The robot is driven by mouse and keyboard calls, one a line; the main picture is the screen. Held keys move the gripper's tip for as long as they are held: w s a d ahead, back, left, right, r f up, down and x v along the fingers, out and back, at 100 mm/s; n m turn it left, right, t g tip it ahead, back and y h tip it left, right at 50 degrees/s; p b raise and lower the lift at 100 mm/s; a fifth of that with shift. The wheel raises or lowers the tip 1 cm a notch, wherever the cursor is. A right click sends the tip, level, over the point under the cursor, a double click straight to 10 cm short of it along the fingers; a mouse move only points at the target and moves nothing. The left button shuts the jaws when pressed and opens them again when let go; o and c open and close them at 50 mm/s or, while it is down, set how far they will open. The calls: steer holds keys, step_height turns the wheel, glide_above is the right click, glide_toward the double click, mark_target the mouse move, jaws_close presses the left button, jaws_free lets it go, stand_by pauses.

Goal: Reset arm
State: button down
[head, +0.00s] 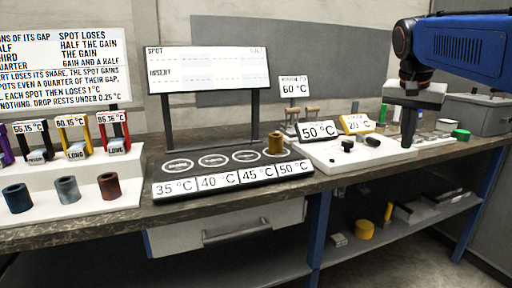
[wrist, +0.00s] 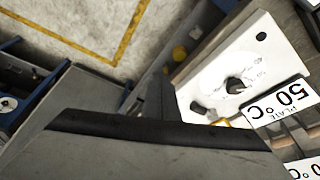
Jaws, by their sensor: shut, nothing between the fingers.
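My gripper (head: 408,140) hangs under my blue arm at the right of the head view. It points down, with its fingers shut and nothing held between them. Its tips are over or beside the right part of the white plate unit (head: 345,158); I cannot tell whether they touch it. In the wrist view the grey gripper body (wrist: 150,150) fills the bottom. The white plate unit (wrist: 225,60) shows there with dark knobs and a "50 °C PLATE" sign (wrist: 280,103).
On the bench stand a row of four labelled spots (head: 232,185) with a brass cylinder (head: 276,143) on the 50 °C one, and a display board (head: 208,70). At left, a white stepped rack (head: 75,190) holds coloured cylinders. A grey box (head: 480,115) stands at the far right.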

steer(key=s+a+f+n+t+y, duration=0.1)
steer(key=s+a+f+n, duration=0.3)
steer(key=s+f, duration=0.8)
steer(key=s+a+f+n+t+y, duration=0.1)
steer(key=s+a+f+n, duration=0.4)
steer(key=s+f, duration=0.7)
step_height(320, 180, down, 4)
steer(key=shift+s+a+r+y, duration=0.1)
steer(key=shift+s+a+y, duration=0.25)
steer(key=shift+a, duration=0.65)
